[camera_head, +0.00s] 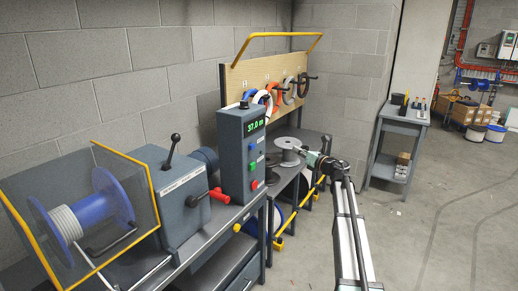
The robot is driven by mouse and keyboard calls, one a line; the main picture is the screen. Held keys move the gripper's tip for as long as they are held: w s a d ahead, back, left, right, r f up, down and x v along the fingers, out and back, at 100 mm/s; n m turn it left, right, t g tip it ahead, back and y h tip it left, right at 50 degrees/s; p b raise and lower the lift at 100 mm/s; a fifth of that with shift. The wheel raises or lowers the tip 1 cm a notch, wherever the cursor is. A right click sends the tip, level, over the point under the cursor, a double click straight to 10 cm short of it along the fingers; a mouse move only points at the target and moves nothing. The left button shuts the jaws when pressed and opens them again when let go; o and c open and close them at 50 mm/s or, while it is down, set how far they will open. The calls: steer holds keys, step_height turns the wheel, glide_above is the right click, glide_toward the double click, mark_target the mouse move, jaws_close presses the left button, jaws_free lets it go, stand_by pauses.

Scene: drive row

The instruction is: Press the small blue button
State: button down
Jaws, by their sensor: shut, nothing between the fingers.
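The small blue button (252,143) is the top one in a column on the front of a dark grey control box (232,160), just under its green display reading 37.0 m. A green button (252,167) and a red button (254,184) sit below it. My gripper (304,150) is at the end of my arm, right of the control box and apart from the buttons. It looks small and dark, close to a grey spool in the picture; whether it touches the spool cannot be told. Its fingers are shut and empty.
A grey machine with a black lever (172,150) and a red handle (210,195) stands left of the box. The grey spool (288,145) sits on the bench. Coiled cables hang on a wooden board (240,80) behind. Open floor lies right.

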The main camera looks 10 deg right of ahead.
steer(key=s+a+n+g+y, duration=0.4)
steer(key=a+n, duration=0.1)
steer(key=n, duration=0.2)
steer(key=shift+s+a+f+n+y, duration=0.15)
steer(key=shift+a+n+y, duration=0.15)
steer(key=shift+n+y, duration=0.1)
steer(key=p, duration=0.5)
glide_toward(253, 148)
steer(key=x, duration=0.6)
steer(key=shift+r, duration=0.2)
steer(key=shift+w+a+f, duration=0.1)
steer(key=shift+w+a, duration=0.25)
steer(key=shift+w, duration=0.1)
